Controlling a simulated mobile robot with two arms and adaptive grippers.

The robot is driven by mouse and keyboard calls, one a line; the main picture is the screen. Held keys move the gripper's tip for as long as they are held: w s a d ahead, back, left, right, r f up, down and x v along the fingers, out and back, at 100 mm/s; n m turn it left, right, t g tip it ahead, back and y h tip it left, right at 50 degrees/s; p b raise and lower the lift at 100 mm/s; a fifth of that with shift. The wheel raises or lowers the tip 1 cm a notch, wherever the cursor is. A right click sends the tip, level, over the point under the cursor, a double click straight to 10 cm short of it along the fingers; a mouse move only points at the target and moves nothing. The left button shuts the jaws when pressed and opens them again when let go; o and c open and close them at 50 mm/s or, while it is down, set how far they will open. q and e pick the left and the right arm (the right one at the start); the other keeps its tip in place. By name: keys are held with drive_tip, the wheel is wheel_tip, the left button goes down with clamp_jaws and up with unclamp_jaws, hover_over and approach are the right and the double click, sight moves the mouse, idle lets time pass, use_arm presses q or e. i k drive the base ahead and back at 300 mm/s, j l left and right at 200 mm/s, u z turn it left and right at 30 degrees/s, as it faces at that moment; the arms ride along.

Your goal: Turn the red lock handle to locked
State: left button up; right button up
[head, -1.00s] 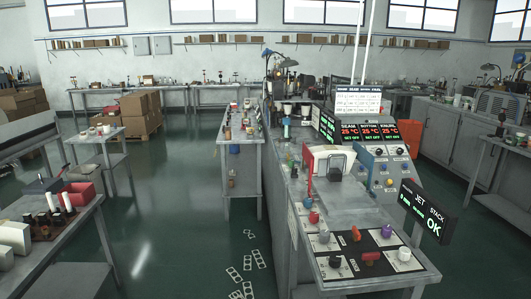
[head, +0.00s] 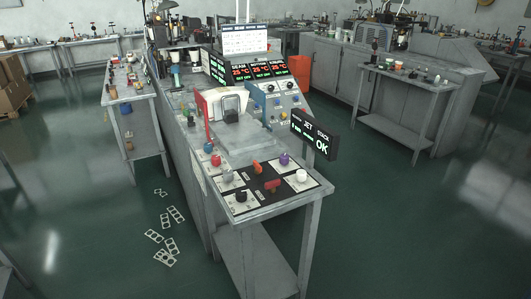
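A small red T-shaped handle (head: 272,185) sits on the dark control panel (head: 250,183) at the near end of the long grey bench. An orange-red handle (head: 257,167) stands just behind it on the same panel. An upright red lever (head: 207,128) rises at the left edge of the bench, with a red knob (head: 216,160) in front of it. I cannot read the labels, so I cannot tell which of these is the lock handle or how it is set. Neither of my grippers is in the head view.
Black (head: 240,195), white (head: 301,175), grey (head: 227,177) and purple (head: 284,159) knobs surround the handles. A black display (head: 314,135) reading OK stands at the bench's right edge. Flat hole-punched strips (head: 165,246) lie on the floor to the left. The floor right of the bench is clear.

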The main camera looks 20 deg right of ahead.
sight(271, 185)
drive_tip(key=i+j+z, duration=0.15)
drive_tip(key=j+z, duration=0.15)
drive_tip(key=z, duration=0.15)
drive_tip(key=j+z, duration=0.45)
drive_tip(key=i+j+z, duration=0.1)
drive_tip(key=j+z, duration=0.15)
drive_tip(key=z, duration=0.2)
